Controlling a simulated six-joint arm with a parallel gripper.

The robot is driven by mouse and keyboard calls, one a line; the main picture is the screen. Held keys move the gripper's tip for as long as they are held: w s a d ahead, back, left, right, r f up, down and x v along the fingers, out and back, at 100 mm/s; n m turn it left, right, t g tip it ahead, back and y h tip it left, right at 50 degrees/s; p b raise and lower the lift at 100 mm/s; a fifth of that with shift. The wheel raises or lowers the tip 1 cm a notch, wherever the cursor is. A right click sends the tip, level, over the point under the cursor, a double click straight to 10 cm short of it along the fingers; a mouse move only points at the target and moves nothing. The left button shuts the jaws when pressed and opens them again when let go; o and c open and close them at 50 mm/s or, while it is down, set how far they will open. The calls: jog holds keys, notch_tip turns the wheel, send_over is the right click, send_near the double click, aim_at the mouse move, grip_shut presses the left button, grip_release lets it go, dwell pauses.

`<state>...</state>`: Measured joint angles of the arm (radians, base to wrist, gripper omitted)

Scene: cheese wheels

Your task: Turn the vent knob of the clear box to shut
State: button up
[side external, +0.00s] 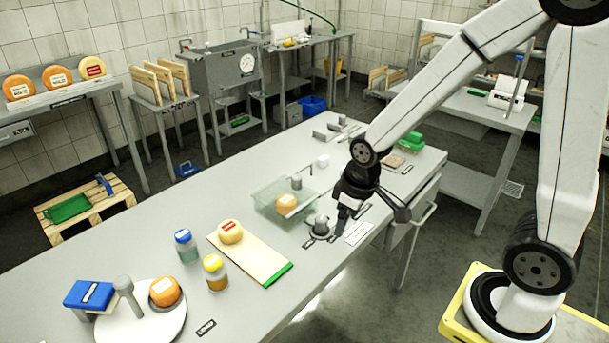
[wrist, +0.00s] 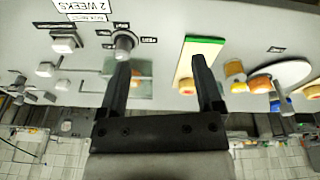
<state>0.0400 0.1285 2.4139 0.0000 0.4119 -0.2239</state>
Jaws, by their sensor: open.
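The clear box (side external: 268,208) stands on the table with an orange cheese wheel (side external: 287,203) inside and a small grey post at its top. A grey knob (side external: 322,224) stands at the box's near side, with small labels around it that I cannot read. In the wrist view the knob (wrist: 123,43) lies beyond the left fingertip, its pointer's setting unclear, and the box shows behind the left finger. My gripper (side external: 373,214) is open and empty, just right of the knob in the side view. In the wrist view its fingers (wrist: 157,62) are wide apart.
A board with a green end (side external: 275,270) carries a cheese wheel (side external: 230,232). Two jars (side external: 187,245) stand left of it. A round white plate (side external: 140,325) holds another wheel. Grey blocks (side external: 325,134) and green items (side external: 410,142) lie toward the far end.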

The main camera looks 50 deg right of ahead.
jog(key=w+d+f+n+g, duration=0.1)
jog(key=w+d+f+n, duration=0.25)
jog(key=w, duration=0.35)
jog(key=n+g, duration=0.1)
jog(key=n, duration=0.4)
send_over(322, 218)
notch_tip(322, 218, down, 3)
jog(key=shift+d, duration=0.1)
jog(key=shift+f, duration=0.15)
jog(key=shift+f, duration=3.75)
grip_shut()
